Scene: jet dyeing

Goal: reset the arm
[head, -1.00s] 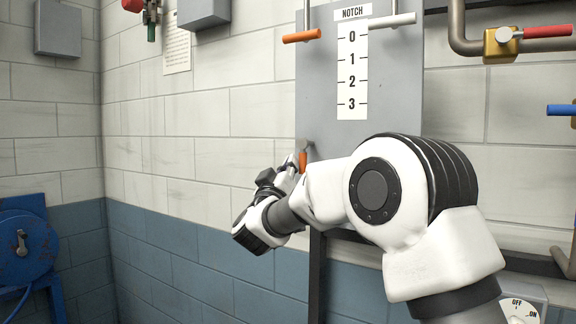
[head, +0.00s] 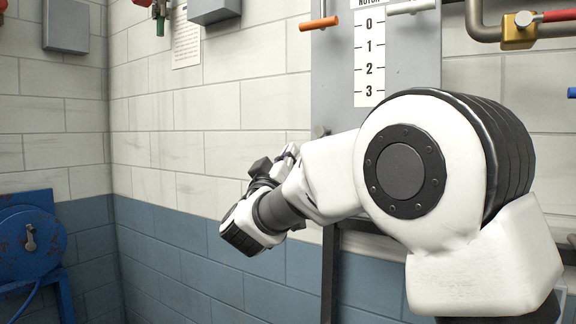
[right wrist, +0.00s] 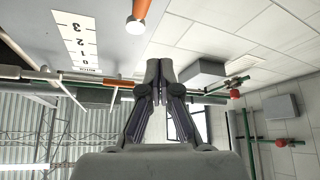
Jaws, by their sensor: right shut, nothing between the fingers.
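My right arm reaches across the head view from the lower right. Its right gripper (head: 287,156) is beside the lower left edge of the grey notch panel (head: 339,75). In the right wrist view the two fingers of the right gripper (right wrist: 160,70) are shut together with nothing between them. An orange-handled lever (right wrist: 136,20) is just beyond the fingertips in that view, apart from them in the picture. In the head view my forearm hides this lower lever's handle. My left gripper is not in view.
The panel carries a white notch scale (head: 369,58), an upper orange lever (head: 318,23) and a white lever (head: 411,6). A brass valve (head: 518,31) on a pipe is at the upper right. A blue machine (head: 28,240) stands at left. The corner between is clear.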

